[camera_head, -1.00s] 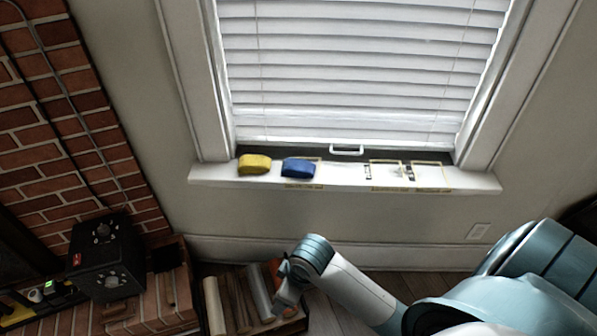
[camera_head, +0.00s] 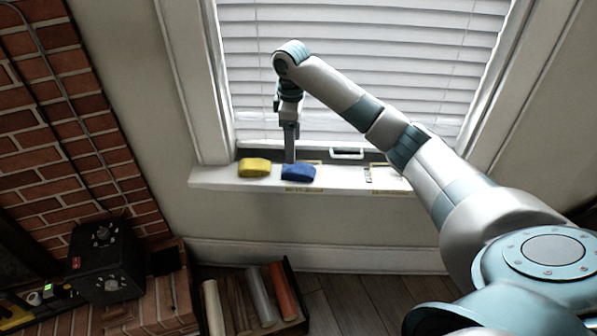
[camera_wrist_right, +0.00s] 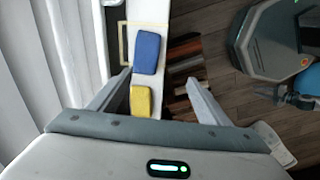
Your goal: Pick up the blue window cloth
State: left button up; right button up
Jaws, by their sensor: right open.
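The blue window cloth (camera_head: 298,172) lies on the white windowsill (camera_head: 350,178), just right of a yellow cloth (camera_head: 254,166). My right gripper (camera_head: 290,157) points down over the sill in the head view, with its fingertips right behind the blue cloth. In the right wrist view, the gripper (camera_wrist_right: 158,80) is open and empty. There the blue cloth (camera_wrist_right: 145,52) lies ahead of the fingertips and the yellow cloth (camera_wrist_right: 140,101) shows between the fingers. I cannot tell whether a finger touches either cloth. My left gripper is not in view.
Closed window blinds (camera_head: 380,60) rise close behind the sill, with a white handle (camera_head: 347,154) at their foot. Yellow-outlined areas mark the sill. A crate of logs (camera_head: 257,300) stands on the floor below. A black box (camera_head: 105,262) sits at the brick fireplace.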

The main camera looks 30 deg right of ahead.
notch_tip(320, 180, up, 5)
send_over(300, 169)
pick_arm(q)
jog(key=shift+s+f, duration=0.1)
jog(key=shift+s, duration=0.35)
pick_arm(e)
jog(key=shift+d, duration=0.1)
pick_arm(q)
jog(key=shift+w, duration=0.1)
pick_arm(e)
notch_tip(300, 169, down, 12)
jog(key=shift+f+p, duration=0.1)
jog(key=shift+p, duration=0.6)
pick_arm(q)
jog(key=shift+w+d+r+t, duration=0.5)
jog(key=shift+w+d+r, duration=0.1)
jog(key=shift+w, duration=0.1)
pick_arm(e)
jog(key=shift+f, duration=0.1)
